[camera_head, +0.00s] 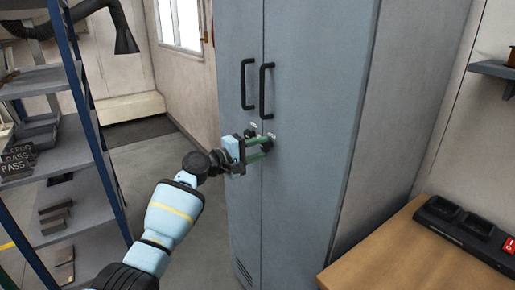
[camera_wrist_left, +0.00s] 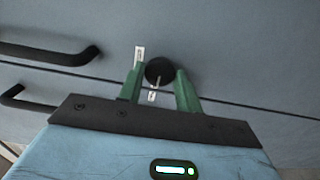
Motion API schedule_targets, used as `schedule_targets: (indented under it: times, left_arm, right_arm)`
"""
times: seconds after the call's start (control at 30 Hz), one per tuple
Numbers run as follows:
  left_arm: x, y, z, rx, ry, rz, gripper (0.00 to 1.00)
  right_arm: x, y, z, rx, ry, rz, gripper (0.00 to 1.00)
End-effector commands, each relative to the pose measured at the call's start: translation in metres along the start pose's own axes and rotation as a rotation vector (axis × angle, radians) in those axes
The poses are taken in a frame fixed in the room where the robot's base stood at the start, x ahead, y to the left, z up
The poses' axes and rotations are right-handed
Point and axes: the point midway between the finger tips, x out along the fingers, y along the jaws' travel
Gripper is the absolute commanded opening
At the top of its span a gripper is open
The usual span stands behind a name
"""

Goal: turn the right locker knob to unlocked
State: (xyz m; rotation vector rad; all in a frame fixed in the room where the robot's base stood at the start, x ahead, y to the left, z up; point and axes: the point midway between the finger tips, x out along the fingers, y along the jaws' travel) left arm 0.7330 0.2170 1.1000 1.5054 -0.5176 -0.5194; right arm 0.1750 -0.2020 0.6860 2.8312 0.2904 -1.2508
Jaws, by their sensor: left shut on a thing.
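The grey locker (camera_head: 313,85) has two doors, each with a long black handle. The right locker knob (camera_head: 268,148) is round and black, below the handles on the right door. My left gripper (camera_head: 262,147) reaches it from the left, with its green fingers around it. In the left wrist view the knob (camera_wrist_left: 159,69) sits between the fingertips of the left gripper (camera_wrist_left: 159,78), which is shut on it. A pale line shows on the knob and small white labels lie beside it. Their writing is too small to read. My right gripper is not in view.
The black right door handle (camera_head: 265,91) is just above the gripper. A blue-framed shelf (camera_head: 75,135) with dark plates stands on the left. A wooden bench (camera_head: 405,255) with a black charger (camera_head: 462,222) stands at the right. Floor is open between shelf and locker.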

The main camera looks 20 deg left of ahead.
Motion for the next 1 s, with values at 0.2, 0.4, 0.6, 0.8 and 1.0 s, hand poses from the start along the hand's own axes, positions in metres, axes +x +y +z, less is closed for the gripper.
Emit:
schedule_targets:
  times: [0.2, 0.4, 0.6, 0.8, 1.0]
  left_arm:
    - [-0.0001, 0.0007, -0.0004, -0.015, 0.001, 0.002, 0.12]
    - [-0.0001, 0.0005, -0.0004, -0.015, 0.001, 0.002, 0.12]
    - [0.0000, 0.0004, -0.0003, -0.014, 0.000, 0.001, 0.53]
    - [0.0000, 0.0002, -0.0002, -0.013, 0.000, 0.001, 0.55]
    - [-0.0055, -0.0001, -0.0006, -0.013, 0.001, 0.000, 0.55]
  right_arm:
    - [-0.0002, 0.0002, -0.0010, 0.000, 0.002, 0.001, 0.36]
    - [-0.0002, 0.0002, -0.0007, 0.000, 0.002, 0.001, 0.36]
    - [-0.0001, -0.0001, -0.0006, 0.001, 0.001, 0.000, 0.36]
    - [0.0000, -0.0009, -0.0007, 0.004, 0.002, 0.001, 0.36]
    - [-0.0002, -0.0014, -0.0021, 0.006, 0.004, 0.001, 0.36]
